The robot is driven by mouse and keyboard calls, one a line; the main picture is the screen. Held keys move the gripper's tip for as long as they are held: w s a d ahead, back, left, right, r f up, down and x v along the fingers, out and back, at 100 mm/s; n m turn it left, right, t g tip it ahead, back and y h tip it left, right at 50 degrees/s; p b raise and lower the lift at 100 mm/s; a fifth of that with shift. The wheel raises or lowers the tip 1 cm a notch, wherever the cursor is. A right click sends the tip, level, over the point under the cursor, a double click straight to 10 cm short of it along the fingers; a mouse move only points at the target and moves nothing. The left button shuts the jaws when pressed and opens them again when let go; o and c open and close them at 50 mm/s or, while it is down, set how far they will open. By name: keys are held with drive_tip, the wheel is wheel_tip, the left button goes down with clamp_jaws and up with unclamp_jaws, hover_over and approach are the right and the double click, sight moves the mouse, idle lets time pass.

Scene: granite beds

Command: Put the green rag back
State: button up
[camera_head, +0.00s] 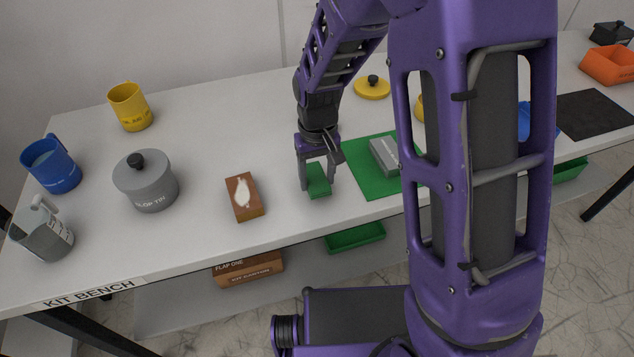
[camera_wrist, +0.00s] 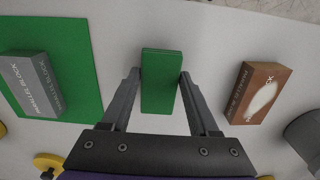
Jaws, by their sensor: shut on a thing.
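The green rag (camera_head: 318,181) is a small folded block at the front of the bench, between the brown box and the green mat. It also shows in the wrist view (camera_wrist: 161,85), upright in the picture between the two fingers. My gripper (camera_head: 317,178) points down with its fingers on either side of the rag and is shut on it; the wrist view shows the fingers (camera_wrist: 160,76) along its long sides. I cannot tell whether the rag touches the bench top or hangs just above it. The green mat (camera_head: 361,183) lies just right of it, bearing a grey parallel block (camera_head: 384,156).
A yellow lid (camera_head: 371,88) lies behind. A green tray (camera_head: 355,237) and brown carton (camera_head: 248,269) sit on the shelf below. My arm hides part of the bench's right side.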

sight(317, 181)
drive_tip(key=shift+f, duration=1)
drive_tip(key=shift+f, duration=0.1)
drive_tip(key=shift+f, duration=0.15)
drive_tip(key=o, duration=1.3)
wheel_tip(317, 181, up, 13)
drive_tip(key=shift+f+p, duration=0.2)
drive_tip(key=shift+p, duration=0.35)
